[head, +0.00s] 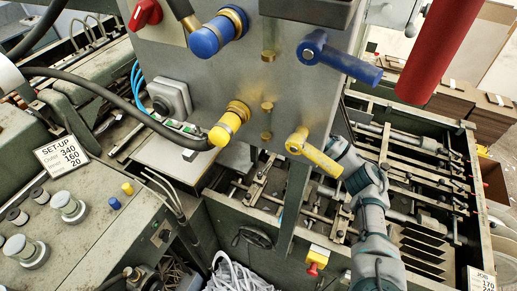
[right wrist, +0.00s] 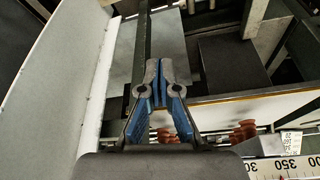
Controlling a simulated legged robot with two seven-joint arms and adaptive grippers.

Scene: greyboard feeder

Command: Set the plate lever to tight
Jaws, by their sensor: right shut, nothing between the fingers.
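A blue lever (head: 345,65) sits on the grey panel (head: 290,95), its handle pointing right and slightly down. A yellow lever (head: 318,158) sits below it, its handle slanting down to the right. I cannot tell which one is the plate lever; no tight mark is readable. My right arm (head: 372,215) rises from the bottom, its far end beside the yellow handle's tip; contact cannot be told. In the right wrist view my right gripper (right wrist: 159,72) is shut and empty, its blue-padded fingers together. No lever is recognisable there. My left gripper is not in view.
A blue knob (head: 212,37) and yellow knob (head: 228,125) with hoses are on the panel. A red cylinder (head: 440,45) hangs at the upper right. A feeder bed with rods and bars (head: 420,185) lies behind my arm. A red button on a yellow box (head: 316,260) is below.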

